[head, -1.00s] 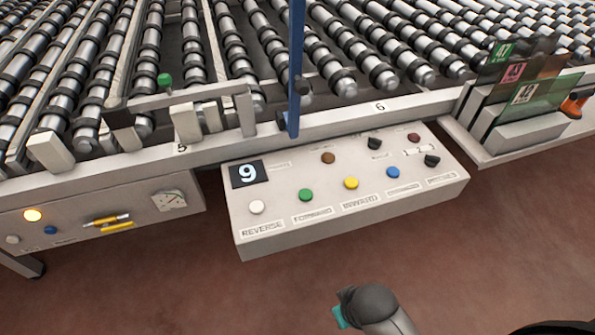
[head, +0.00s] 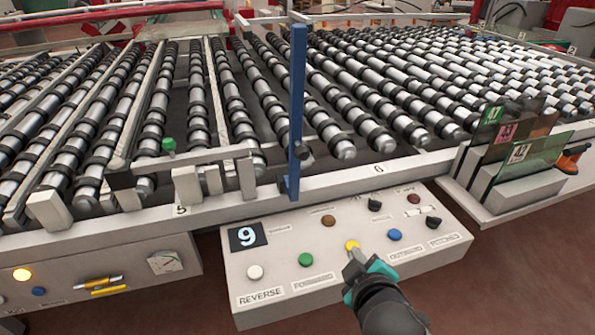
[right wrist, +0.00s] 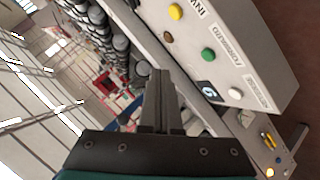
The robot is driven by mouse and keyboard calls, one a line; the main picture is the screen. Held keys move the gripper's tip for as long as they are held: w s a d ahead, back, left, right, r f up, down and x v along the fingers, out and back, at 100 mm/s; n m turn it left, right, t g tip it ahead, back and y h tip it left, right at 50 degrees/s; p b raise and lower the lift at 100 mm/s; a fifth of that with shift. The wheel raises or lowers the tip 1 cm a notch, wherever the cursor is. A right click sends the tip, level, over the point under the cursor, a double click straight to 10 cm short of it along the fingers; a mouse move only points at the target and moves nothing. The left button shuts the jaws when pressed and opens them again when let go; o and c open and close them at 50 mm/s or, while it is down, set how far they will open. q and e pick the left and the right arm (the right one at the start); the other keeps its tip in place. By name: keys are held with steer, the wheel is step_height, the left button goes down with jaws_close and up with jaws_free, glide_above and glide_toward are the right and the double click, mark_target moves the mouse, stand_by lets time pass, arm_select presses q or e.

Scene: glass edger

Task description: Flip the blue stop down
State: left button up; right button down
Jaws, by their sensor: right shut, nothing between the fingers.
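The blue stop (head: 297,110) is a tall flat blue bar standing upright at the front rail of the roller conveyor, between the labels 5 and 6. A dark knob shows beside its lower part. In the right wrist view a small piece of blue (right wrist: 137,108) shows just left of the fingers. My right gripper (head: 352,252) is shut and empty. In the head view it overlaps the control box near the yellow button, below and to the right of the stop's foot. In the right wrist view its fingers (right wrist: 160,85) are together. My left gripper is not in view.
The control box (head: 335,240) has several coloured buttons, black knobs and a display reading 9. Glass pieces (head: 520,155) stand in a rack at the right. A bracket with a green knob (head: 168,145) sits left of the stop. Rollers fill the area behind.

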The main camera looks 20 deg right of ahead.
mark_target(293, 127)
steer(key=w+a+r+n+t+y, duration=0.3)
steer(key=w+r+n+t, duration=0.4)
steer(key=r+n, duration=0.4)
steer(key=shift+w+a+r+t+y, duration=0.35)
steer(key=shift+w+a+r, duration=0.25)
steer(key=shift+a+r, duration=0.2)
steer(key=shift+w, duration=0.1)
steer(key=w, duration=0.4)
steer(key=w+r, duration=0.1)
steer(key=w, duration=0.8)
steer(key=shift+w+a+r+p, duration=0.15)
steer(key=shift+w+a+p, duration=0.05)
steer(key=shift+w+p, duration=0.2)
